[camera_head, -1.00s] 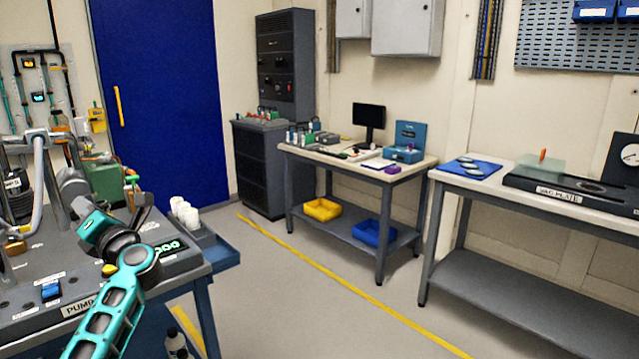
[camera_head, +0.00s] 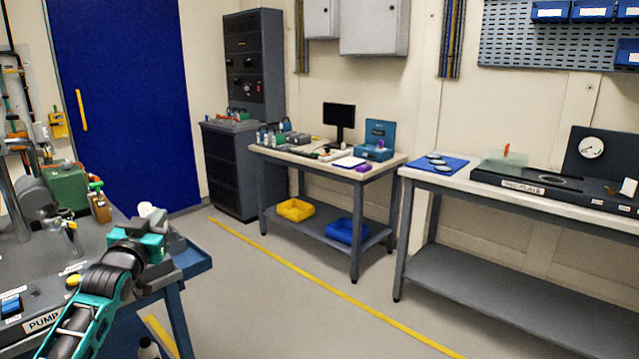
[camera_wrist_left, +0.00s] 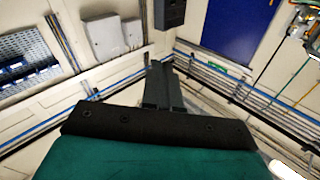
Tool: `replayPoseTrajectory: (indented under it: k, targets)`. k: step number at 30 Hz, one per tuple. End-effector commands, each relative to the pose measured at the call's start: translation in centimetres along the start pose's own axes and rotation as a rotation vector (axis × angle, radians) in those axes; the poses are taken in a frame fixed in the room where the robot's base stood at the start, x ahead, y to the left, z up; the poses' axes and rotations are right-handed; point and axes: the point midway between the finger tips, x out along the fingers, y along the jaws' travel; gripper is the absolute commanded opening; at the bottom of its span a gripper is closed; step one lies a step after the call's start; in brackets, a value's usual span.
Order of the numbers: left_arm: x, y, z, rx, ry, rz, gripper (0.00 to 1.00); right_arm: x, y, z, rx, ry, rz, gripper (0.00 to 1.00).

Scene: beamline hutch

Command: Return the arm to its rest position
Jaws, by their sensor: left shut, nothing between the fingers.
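My left arm (camera_head: 95,300), teal and black, comes in from the lower left in the head view, over the front of the pump bench. My left gripper (camera_head: 145,240) is at its far end, near the bench's right edge; its fingers are hard to make out there. In the left wrist view the two dark fingers of the left gripper (camera_wrist_left: 160,82) lie together, shut and empty, with walls and a blue door beyond them. My right gripper is in neither view.
The pump bench (camera_head: 40,275) carries pump hardware, a green box (camera_head: 66,188) and a blue side tray (camera_head: 192,262). A desk (camera_head: 290,158) with a monitor (camera_head: 339,116) and a long workbench (camera_head: 560,207) stand along the back wall. The floor between (camera_head: 300,310) is clear.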

Motion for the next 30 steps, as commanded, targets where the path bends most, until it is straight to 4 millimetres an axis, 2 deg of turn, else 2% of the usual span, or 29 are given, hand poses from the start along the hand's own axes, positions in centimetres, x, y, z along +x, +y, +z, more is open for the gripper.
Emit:
replayPoseTrajectory:
  k: [3,6,11,14,17,21,24,27,30]
  targets:
    - [-0.1,-1.1,2.1,0.183,-0.117,-0.045,0.00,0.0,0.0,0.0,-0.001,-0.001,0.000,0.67]
    - [-2.6,1.6,6.0,0.172,-0.163,0.000,0.00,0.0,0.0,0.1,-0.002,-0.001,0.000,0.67]
    - [-7.0,5.2,11.1,0.151,-0.231,0.064,0.00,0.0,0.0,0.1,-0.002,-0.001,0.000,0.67]
    - [-10.8,7.8,14.6,0.131,-0.285,0.108,0.00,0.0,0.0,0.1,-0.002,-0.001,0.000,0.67]
    - [-15.5,10.5,18.0,0.103,-0.348,0.155,0.00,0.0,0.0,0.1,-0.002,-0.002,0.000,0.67]
    - [-23.1,14.0,21.8,0.053,-0.441,0.216,0.00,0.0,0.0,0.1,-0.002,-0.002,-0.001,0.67]
    - [-28.6,16.1,23.6,0.012,-0.509,0.250,0.00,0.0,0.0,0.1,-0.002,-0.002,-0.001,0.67]
    - [-33.5,17.6,24.6,-0.025,-0.569,0.274,0.00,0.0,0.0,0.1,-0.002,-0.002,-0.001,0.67]
    - [-37.2,18.6,24.9,-0.056,-0.616,0.288,0.00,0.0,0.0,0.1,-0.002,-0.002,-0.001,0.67]
